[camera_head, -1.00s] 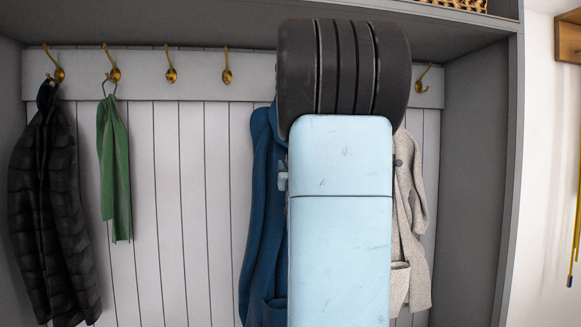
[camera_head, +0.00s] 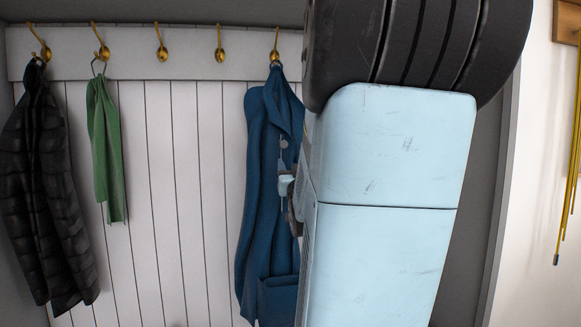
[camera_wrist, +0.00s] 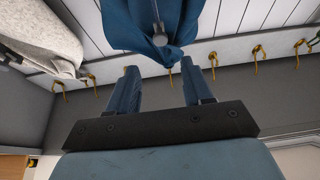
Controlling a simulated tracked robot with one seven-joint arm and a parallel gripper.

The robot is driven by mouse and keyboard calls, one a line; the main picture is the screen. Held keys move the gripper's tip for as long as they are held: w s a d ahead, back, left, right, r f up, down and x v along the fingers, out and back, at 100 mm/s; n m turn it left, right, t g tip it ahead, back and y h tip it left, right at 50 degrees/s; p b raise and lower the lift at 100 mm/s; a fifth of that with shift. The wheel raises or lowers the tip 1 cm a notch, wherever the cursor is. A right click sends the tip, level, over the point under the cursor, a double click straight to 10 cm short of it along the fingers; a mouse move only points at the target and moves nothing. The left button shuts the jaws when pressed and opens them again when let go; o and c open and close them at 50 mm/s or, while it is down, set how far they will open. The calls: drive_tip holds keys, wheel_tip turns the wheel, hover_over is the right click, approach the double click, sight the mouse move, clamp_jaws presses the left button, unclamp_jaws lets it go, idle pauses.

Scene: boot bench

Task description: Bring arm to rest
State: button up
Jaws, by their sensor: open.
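My gripper (camera_wrist: 159,67) shows in the wrist view with its two fingers apart and nothing between them. A blue coat (camera_wrist: 150,28) hangs just beyond the fingertips in that view, apart from them as far as I can tell. In the head view, my pale blue arm fills the right half, upright and tilted slightly, in front of the bench back. The blue coat (camera_head: 262,190) hangs from a brass hook left of my arm, partly covered by it.
A black puffer jacket (camera_head: 45,190) and a green scarf (camera_head: 106,150) hang at the left. Empty hooks (camera_head: 161,42) lie between the scarf and the blue coat. A pale coat (camera_wrist: 45,38) shows in the wrist view. A grey side panel (camera_head: 483,200) stands right of my arm.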

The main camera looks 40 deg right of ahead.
idle(0.4)
drive_tip(key=a+f+n+g+y, duration=0.1)
drive_tip(key=a+f+g+y, duration=0.25)
drive_tip(key=a, duration=0.45)
drive_tip(key=a+f+n+g+y, duration=0.1)
drive_tip(key=a+f+g+y, duration=0.3)
drive_tip(key=a, duration=0.5)
drive_tip(key=s+a+f+n+g+y, duration=0.2)
drive_tip(key=s+a+f+g, duration=0.1)
drive_tip(key=s+a, duration=0.4)
drive_tip(key=s+a+f+n+g+y, duration=0.1)
drive_tip(key=s+a+f+n+g, duration=0.1)
drive_tip(key=s+a, duration=0.4)
drive_tip(key=s+f+g, duration=0.1)
drive_tip(key=s+f, duration=0.1)
drive_tip(key=s, duration=0.1)
drive_tip(key=shift+s+a+f+y, duration=0.2)
drive_tip(key=shift+s+a+y, duration=0.1)
drive_tip(key=shift+a+y, duration=0.05)
drive_tip(key=shift+g, duration=0.25)
idle(0.9)
